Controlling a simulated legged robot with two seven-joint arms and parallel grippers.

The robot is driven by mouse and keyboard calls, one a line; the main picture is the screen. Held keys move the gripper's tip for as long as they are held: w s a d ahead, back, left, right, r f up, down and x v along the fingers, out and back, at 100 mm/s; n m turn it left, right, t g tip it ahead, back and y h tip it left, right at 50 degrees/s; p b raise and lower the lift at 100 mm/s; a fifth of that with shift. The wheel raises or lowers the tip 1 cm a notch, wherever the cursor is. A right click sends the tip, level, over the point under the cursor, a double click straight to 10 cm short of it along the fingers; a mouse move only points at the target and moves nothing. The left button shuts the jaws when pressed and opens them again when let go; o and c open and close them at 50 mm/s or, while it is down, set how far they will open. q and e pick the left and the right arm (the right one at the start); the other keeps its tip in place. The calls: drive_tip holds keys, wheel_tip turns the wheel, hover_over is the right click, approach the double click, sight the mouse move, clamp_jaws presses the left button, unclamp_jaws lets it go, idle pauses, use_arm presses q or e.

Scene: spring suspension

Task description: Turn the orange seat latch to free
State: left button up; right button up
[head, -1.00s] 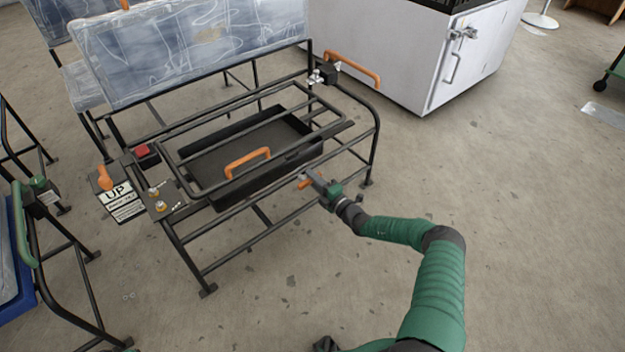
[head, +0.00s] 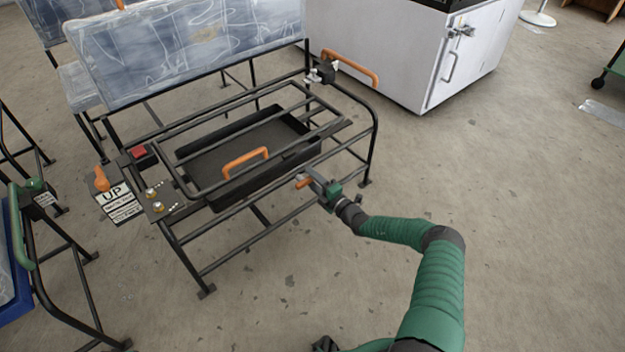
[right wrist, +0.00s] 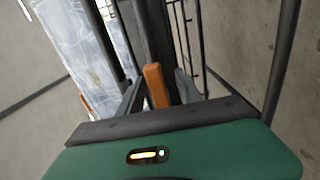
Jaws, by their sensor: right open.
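A small orange latch (head: 301,182) sticks out at the front rail of the black seat frame (head: 240,217), on its right part. My right gripper (head: 311,181) is at this latch. In the right wrist view the orange latch (right wrist: 156,86) stands between the two fingers of the open gripper (right wrist: 160,95). I cannot tell whether either finger touches it. My left gripper is not in view.
A black tray with an orange handle (head: 245,161) sits in the frame. At the left are an orange knob (head: 102,179), an UP sign (head: 117,203) and a red button (head: 140,151). A white cabinet (head: 385,60) stands behind.

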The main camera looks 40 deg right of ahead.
drive_tip(key=shift+s+r, duration=0.1)
drive_tip(key=s+d+p, duration=0.1)
drive_tip(key=s+p, duration=0.6)
drive_tip(key=s, duration=0.9)
drive_tip(key=shift+s+d+f+p, duration=0.15)
drive_tip(key=shift+s+f+p, duration=0.05)
drive_tip(key=shift+s+p, duration=0.2)
drive_tip(key=shift+w, duration=0.1)
